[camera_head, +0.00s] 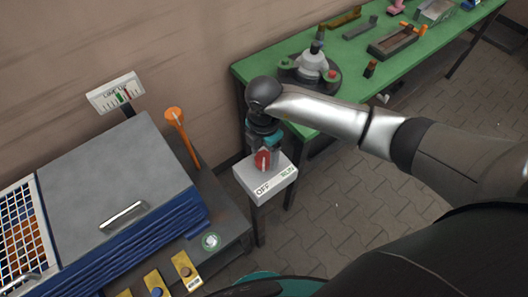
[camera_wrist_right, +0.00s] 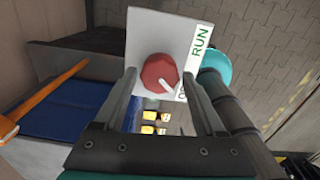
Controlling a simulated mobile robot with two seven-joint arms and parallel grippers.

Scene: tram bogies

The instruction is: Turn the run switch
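The run switch is a red knob (camera_head: 263,159) on a pale box (camera_head: 266,182) on a post, with OFF and RUN printed on its edge. The knob also shows in the right wrist view (camera_wrist_right: 158,72), with a white mark pointing down and right, towards the partly hidden OFF lettering. My right gripper (camera_head: 264,147) points down over the box. In the right wrist view its two fingers (camera_wrist_right: 160,76) are apart, one on each side of the knob; contact cannot be told. My left gripper is not in view.
A grey-topped blue machine (camera_head: 110,170) stands left of the switch, with an orange lever (camera_head: 180,135) and a gauge sign (camera_head: 116,93) behind. A green workbench (camera_head: 350,70) with several tools and parts is behind and right. Paved floor is clear to the right.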

